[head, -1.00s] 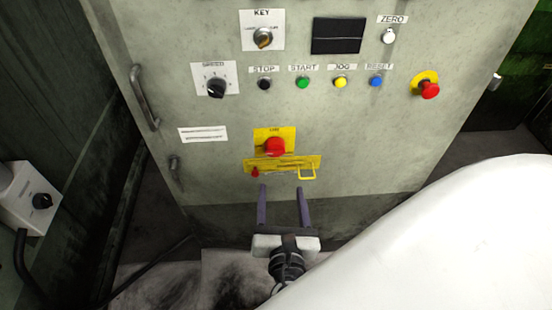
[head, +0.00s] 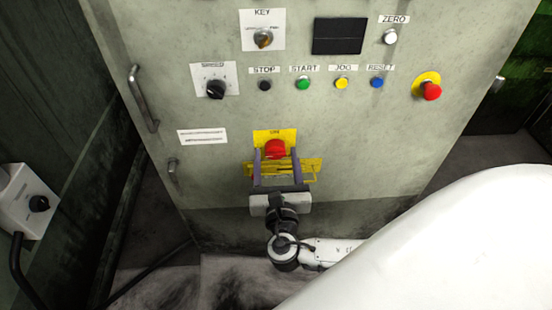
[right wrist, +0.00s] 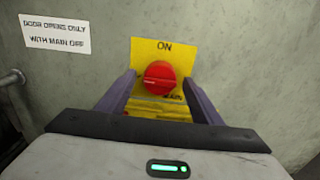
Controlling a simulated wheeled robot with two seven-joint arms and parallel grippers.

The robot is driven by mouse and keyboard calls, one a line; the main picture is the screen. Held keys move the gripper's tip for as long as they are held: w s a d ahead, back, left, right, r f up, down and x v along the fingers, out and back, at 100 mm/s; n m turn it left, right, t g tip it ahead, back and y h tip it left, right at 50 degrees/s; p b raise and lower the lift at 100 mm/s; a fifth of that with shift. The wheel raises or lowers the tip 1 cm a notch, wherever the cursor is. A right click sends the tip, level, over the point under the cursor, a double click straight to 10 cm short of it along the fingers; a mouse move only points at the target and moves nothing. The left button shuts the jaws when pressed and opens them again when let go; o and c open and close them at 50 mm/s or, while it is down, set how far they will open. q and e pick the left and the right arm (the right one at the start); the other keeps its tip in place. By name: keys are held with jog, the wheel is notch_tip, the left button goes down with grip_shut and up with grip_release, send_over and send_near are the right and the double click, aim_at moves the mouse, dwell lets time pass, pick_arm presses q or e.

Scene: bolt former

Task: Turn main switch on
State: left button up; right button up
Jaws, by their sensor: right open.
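The main switch is a red rotary knob (head: 275,149) on a yellow plate (head: 289,135) low on the grey cabinet front. In the right wrist view the red knob (right wrist: 159,77) sits under the word ON on the yellow plate (right wrist: 179,50). My right gripper (head: 275,157) is open, with one purple finger on each side of the knob. In the right wrist view its fingers (right wrist: 160,84) reach toward the plate left and right of the knob; whether they touch it I cannot tell. My left gripper is not in view.
Above are a speed dial (head: 215,89), a key switch (head: 263,39), a row of push buttons and a red emergency button (head: 432,91). Handles (head: 143,98) stick out at the cabinet's left edge.

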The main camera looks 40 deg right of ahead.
jog(key=c, duration=1.1)
